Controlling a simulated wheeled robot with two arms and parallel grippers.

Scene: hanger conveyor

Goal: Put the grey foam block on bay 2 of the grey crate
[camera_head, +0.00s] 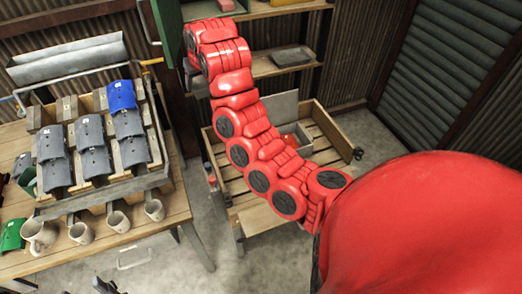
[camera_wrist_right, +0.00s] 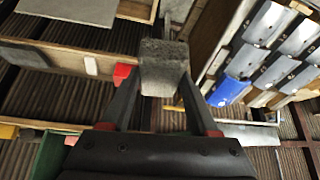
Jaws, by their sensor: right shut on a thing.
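The grey foam block (camera_wrist_right: 163,66) is rough and box-shaped in the right wrist view. My right gripper (camera_wrist_right: 161,84) is shut on it, with a dark finger on each side. In the head view my red right arm reaches up toward the back, and its gripper and the block are mostly hidden behind it. A grey-edged slanted crate (camera_head: 108,193) stands on the table at left, with wooden slats and several grey flaps bearing small labels. One flap is blue (camera_head: 122,96). I cannot read the labels, so I cannot tell which bay is 2. My left gripper is not seen.
Several mugs (camera_head: 118,221) line the front of the table (camera_head: 180,198). A grey trough (camera_head: 68,60) sits behind the crate. Wooden shelves (camera_head: 268,66) hold a grey box (camera_head: 291,57). A slatted wooden bin (camera_head: 329,136) stands below my arm. A green panel (camera_head: 170,25) is near my wrist.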

